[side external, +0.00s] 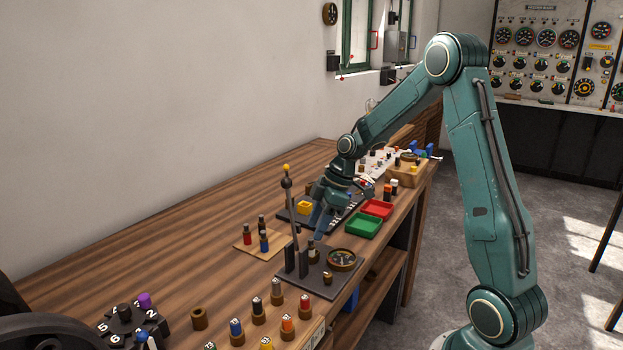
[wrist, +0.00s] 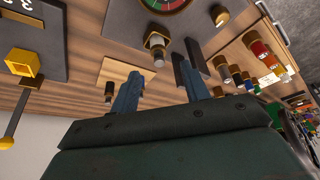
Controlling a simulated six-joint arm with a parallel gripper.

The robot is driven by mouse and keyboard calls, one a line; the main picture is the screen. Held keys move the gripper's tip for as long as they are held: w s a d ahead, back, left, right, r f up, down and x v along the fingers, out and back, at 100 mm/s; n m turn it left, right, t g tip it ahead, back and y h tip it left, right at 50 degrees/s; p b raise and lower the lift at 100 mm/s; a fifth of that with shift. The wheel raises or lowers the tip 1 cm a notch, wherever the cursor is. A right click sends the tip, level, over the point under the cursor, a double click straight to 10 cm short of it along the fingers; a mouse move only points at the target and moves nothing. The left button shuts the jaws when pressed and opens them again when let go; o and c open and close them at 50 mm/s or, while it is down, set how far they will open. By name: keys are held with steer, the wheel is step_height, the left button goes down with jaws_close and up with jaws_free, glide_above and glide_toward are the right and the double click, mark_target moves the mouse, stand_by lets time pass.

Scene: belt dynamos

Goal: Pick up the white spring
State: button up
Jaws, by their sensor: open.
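My gripper (side external: 319,224) points down over the bench beside a tall lever (side external: 292,215) with a yellow knob.
A green tray (side external: 363,225) and a red tray (side external: 378,208) lie behind the plate. A round gauge (side external: 342,260) sits on it. A wooden board (side external: 262,243) with several coloured pegs lies left. Numbered pegs (side external: 258,305) stand in front. The bench's left part is clear.

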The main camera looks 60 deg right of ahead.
mark_target(311, 239)
steer(key=shift+x, duration=2.55)
steer(key=shift+s+d, duration=0.1)
jaws_close()
